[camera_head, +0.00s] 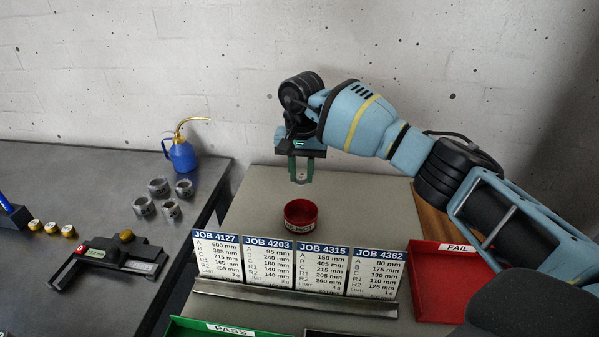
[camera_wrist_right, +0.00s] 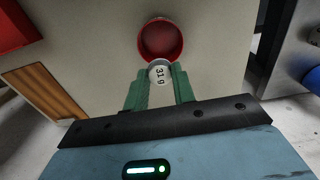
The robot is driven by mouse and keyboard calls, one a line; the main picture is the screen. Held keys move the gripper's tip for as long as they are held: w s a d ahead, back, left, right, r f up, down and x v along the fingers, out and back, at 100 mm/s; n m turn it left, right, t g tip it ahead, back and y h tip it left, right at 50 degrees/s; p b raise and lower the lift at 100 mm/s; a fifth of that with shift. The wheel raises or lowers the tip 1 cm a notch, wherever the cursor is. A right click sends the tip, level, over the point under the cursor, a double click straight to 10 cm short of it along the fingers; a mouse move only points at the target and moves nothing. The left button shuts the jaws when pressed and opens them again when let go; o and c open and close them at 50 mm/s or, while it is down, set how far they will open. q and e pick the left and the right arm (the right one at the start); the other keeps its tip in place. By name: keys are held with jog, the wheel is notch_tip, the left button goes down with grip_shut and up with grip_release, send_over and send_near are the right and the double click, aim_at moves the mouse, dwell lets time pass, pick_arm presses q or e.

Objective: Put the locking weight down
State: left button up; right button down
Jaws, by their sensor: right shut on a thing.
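My right gripper (camera_head: 300,178) points down above the bench. Its green fingers are shut on a small round silver weight (camera_wrist_right: 160,72), which I take to be the locking weight. The weight's pale face reads about "31 g" in the right wrist view. It also shows as a small grey piece between the fingertips in the head view (camera_head: 300,181). A round red dish marked REJECT (camera_head: 300,224) stands on the bench below the gripper. In the wrist view the dish (camera_wrist_right: 161,22) lies just beyond the weight, and its visible inside looks empty. My left gripper is not in view.
A rack with several job cards (camera_head: 296,292) stands in front of the dish. A red FAIL tray (camera_head: 440,308) is at right, a green PASS tray (camera_head: 190,328) at the front. The left table holds a blue oil can (camera_head: 181,156), grey rings and a gauge (camera_head: 112,262).

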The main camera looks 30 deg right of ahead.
aim_at(301, 221)
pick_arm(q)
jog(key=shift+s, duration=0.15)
